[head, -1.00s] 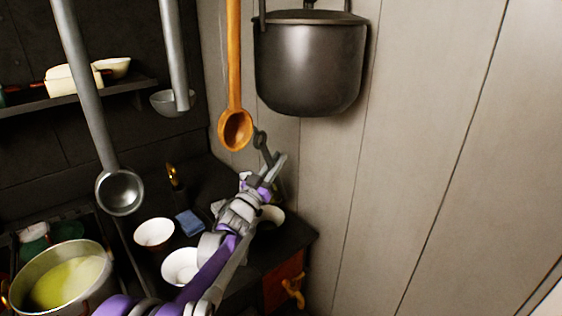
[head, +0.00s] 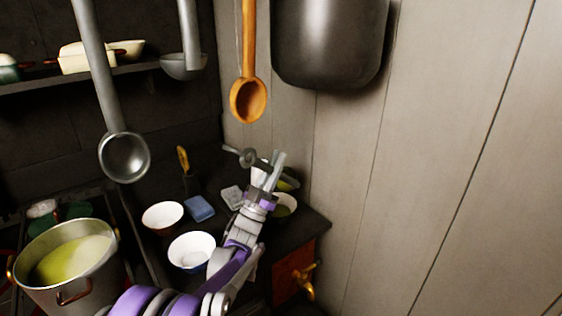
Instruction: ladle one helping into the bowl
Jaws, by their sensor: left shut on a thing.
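A metal pot (head: 97,282) of yellow-green soup (head: 72,262) stands at the lower left. A white bowl (head: 163,216) and a second white bowl (head: 191,251) sit on the dark counter, both apparently empty. My left gripper (head: 266,172) is above the counter near this third bowl, shut on a dark grey, ring-ended tool (head: 246,157). I cannot tell whether it is a ladle; its lower part is hidden. A large metal ladle (head: 124,157) hangs above the pot. My right gripper is not in view.
A wooden spoon (head: 248,99) and a second metal ladle (head: 185,66) hang at the back. A dark cauldron (head: 330,45) hangs on the pale plank wall. A blue block (head: 200,208) and a wooden-handled item (head: 183,160) are on the counter. A shelf (head: 110,75) holds dishes.

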